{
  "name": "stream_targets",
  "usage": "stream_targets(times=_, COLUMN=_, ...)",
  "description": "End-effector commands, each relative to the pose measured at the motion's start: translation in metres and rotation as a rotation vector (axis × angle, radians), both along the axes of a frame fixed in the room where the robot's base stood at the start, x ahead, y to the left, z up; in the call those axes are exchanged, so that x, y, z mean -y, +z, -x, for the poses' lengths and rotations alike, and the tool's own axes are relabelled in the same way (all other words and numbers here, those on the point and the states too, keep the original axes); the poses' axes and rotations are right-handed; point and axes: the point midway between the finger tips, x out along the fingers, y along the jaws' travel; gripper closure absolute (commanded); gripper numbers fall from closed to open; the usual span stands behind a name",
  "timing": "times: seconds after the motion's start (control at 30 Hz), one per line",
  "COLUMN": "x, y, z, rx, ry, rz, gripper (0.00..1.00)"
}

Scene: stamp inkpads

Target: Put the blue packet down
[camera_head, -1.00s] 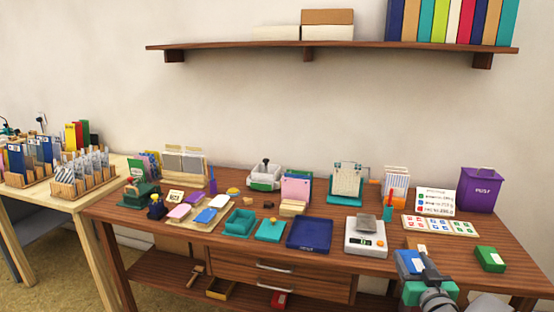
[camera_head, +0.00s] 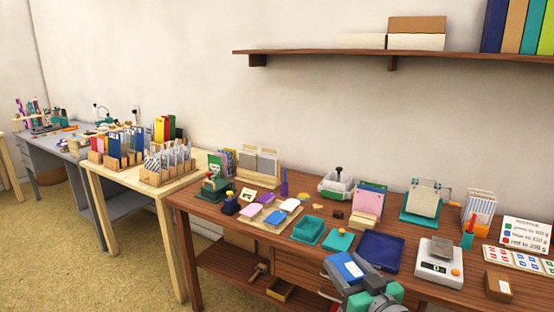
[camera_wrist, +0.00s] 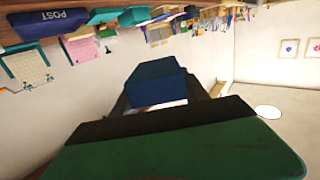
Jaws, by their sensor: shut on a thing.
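The blue packet (camera_head: 343,267) with a white label is in my gripper (camera_head: 361,270), above the table's front edge in the head view. In the wrist view the blue packet (camera_wrist: 155,84) sits between the two dark fingers of my gripper (camera_wrist: 157,100), which are shut on it. The packet is held clear in the air and tilted. My gripper and wrist hide part of the tabletop below. A dark blue tray (camera_head: 381,253) lies just behind and to the right of the packet. A digital scale (camera_head: 436,268) with a grey block on it stands further right.
On the wooden table (camera_head: 325,212) are a teal open box (camera_head: 308,231), a teal pad (camera_head: 341,241), a brown packet (camera_head: 498,286) and a weight sign (camera_head: 525,234). A lighter table (camera_head: 130,177) with card racks stands left. A shelf (camera_head: 340,56) hangs above.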

Motion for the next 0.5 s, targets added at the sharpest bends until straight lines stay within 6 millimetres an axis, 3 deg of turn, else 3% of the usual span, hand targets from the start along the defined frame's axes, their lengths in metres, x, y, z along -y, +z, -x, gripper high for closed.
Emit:
stream_targets(times=0.03, x=0.000, y=0.011, z=-0.002, rx=-0.002, ry=0.003, rz=-0.003, gripper=0.89)
stream_targets(times=0.5, x=0.001, y=0.068, z=-0.021, rx=-0.001, ry=0.008, rz=-0.006, gripper=0.89)
